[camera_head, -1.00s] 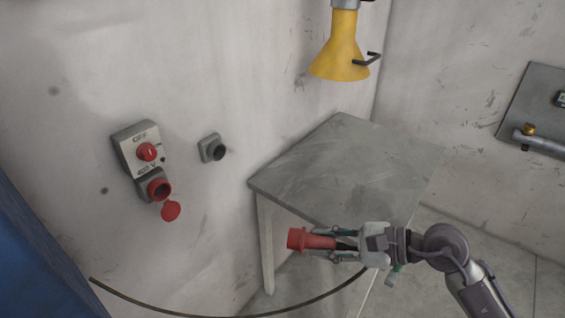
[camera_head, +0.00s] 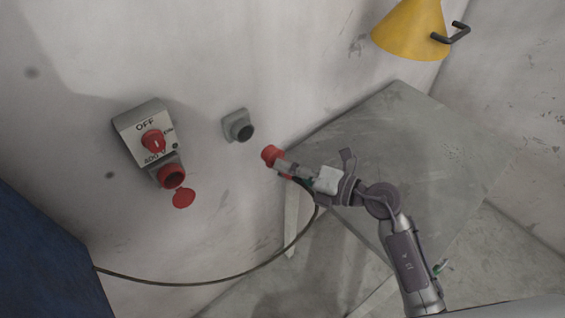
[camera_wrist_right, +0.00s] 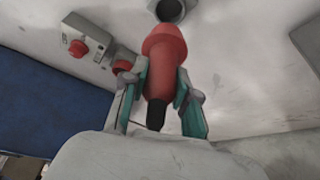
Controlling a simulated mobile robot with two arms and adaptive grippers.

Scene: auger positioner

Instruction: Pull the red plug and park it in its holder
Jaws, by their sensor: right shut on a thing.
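The red plug (camera_head: 271,155) is in my right gripper (camera_head: 291,168), clear of the wall. In the right wrist view the red plug (camera_wrist_right: 163,62) sits between the two fingers of the shut right gripper (camera_wrist_right: 162,88), its front end pointing at the holder. The grey holder (camera_head: 238,126) with a dark round opening is on the wall, up and left of the plug. It also shows at the top of the right wrist view (camera_wrist_right: 172,9). The red socket (camera_head: 172,176) below the switch box is empty, its red lid (camera_head: 184,198) hanging open. My left gripper is not in view.
The switch box (camera_head: 146,134) with a red knob reads OFF. A dark cable (camera_head: 215,283) runs from the plug in a loop to the left. A grey table (camera_head: 400,125) stands at right, and a yellow funnel (camera_head: 408,30) hangs above it. A blue panel (camera_head: 45,260) is at lower left.

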